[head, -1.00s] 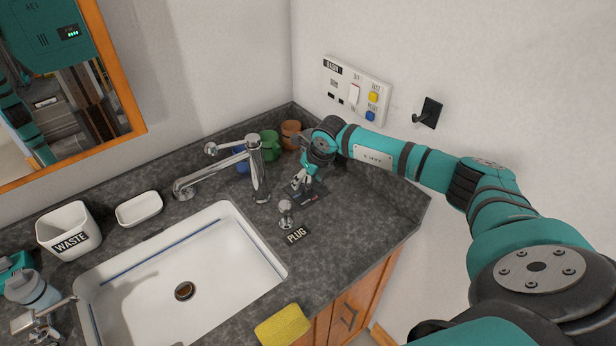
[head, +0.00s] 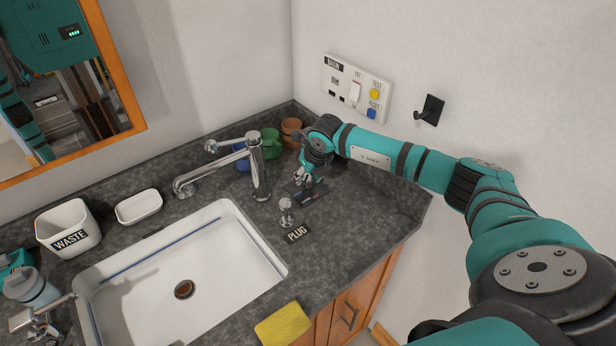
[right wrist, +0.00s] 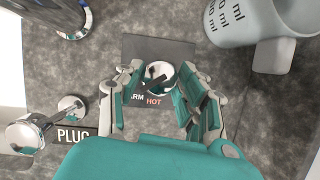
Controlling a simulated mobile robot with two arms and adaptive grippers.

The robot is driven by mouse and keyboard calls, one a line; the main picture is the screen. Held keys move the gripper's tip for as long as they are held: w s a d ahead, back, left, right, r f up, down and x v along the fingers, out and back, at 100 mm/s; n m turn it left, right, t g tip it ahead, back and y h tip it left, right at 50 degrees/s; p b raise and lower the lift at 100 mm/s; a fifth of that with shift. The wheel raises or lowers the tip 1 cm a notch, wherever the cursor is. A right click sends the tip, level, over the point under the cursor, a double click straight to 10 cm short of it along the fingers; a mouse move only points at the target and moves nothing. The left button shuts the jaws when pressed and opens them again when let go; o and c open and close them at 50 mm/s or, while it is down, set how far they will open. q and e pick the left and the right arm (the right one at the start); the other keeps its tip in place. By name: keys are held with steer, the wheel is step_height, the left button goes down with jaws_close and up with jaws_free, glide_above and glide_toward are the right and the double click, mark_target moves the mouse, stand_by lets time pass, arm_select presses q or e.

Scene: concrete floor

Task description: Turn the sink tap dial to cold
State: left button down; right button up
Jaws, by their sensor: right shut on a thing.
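The sink tap dial (right wrist: 160,73) is a small round chrome knob on a dark plate (right wrist: 177,48) on the countertop. The plate reads "HOT" and part of "WARM"; the rest of its lettering is hidden. My right gripper (right wrist: 160,78) is shut on the dial, with a finger on either side of it. In the head view the right gripper (head: 308,182) is over the dark plate, right of the chrome tap (head: 256,170), and mostly hides the dial. I cannot tell the dial's exact setting.
A chrome plug knob (head: 286,212) stands close to the plate's left. Green (head: 269,143) and brown (head: 291,132) cups stand behind. The white sink (head: 185,265) is at left, a yellow sponge (head: 283,325) at the front edge. The right counter is clear.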

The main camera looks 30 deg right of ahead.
steer(key=m+h+b, duration=0.1)
steer(key=m, duration=0.1)
steer(key=m+b, duration=0.2)
steer(key=shift+a+f+m+g+h, duration=0.15)
steer(key=shift+m+g+h, duration=0.15)
steer(key=shift+m+h, duration=0.1)
steer(key=shift+m+g+h+b, duration=0.3)
steer(key=shift+m+b, duration=0.6)
steer(key=shift+m, duration=0.3)
steer(key=o, duration=1.1)
steer(key=shift+o, duration=0.2)
steer(key=shift+r, duration=0.4)
steer(key=v, duration=1.1)
steer(key=shift+a+r, duration=0.2)
